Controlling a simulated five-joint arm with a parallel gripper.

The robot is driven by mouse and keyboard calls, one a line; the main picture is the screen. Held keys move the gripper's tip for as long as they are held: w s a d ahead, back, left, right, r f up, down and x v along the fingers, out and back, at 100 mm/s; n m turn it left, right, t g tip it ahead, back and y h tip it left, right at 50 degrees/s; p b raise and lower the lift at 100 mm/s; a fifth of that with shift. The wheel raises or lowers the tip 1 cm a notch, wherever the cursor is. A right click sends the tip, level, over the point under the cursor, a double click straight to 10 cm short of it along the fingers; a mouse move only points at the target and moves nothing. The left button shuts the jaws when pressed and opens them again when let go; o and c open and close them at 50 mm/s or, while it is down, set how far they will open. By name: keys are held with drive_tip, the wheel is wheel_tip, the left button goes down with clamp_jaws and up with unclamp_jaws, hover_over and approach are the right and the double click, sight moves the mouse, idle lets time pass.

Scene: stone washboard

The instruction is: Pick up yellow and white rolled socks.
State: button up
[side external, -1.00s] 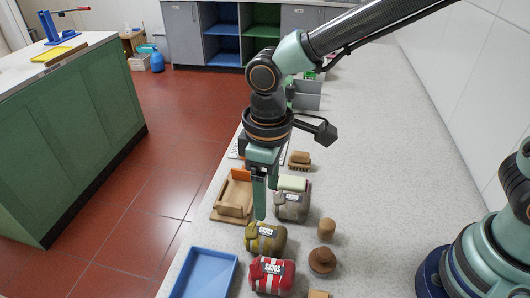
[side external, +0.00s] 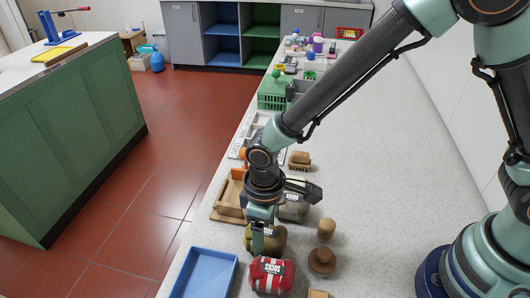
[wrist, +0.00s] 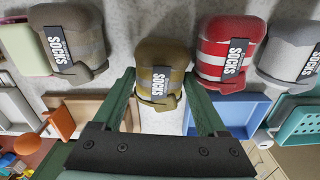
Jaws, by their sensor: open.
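The yellow and white rolled socks (side external: 278,238) are an olive-yellow bundle with a pale band and a dark "SOCKS" label. They lie on the stone counter behind the red and white rolled socks (side external: 271,274). In the wrist view the yellow and white bundle (wrist: 161,62) is centred ahead of my gripper (wrist: 160,82). My gripper is open, one finger toward each side of the bundle, and its fingertips are level with the bundle's lower part in that view. In the side view my gripper (side external: 262,238) is low at the bundle and hides part of it. Contact cannot be told.
Grey-toned rolled socks (side external: 293,208) lie behind, partly hidden by my arm; more grey socks (wrist: 290,48) show at the wrist view's right. A blue tray (side external: 204,272), a wooden holder (side external: 229,195), a brown hat-shaped piece (side external: 322,262) and a wooden peg (side external: 326,229) stand nearby.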

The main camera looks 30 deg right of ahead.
drive_tip(key=shift+f, duration=0.3)
drive_tip(key=c, duration=1.1)
drive_tip(key=shift+c, duration=0.2)
drive_tip(key=shift+r, duration=0.1)
wheel_tip(320, 180, up, 18)
drive_tip(key=shift+w+d+f+m, duration=0.25)
drive_tip(key=shift+w+f+m, duration=2.2)
drive_tip(key=shift+f+m, duration=0.4)
drive_tip(key=shift+w+d+f+m, duration=0.3)
drive_tip(key=shift+w+f+m, duration=2.15)
drive_tip(key=shift+f+m, duration=0.35)
drive_tip(key=shift+w+d+f+m, duration=0.25)
drive_tip(key=shift+w+f+m, duration=2.2)
drive_tip(key=shift+f+m, duration=0.35)
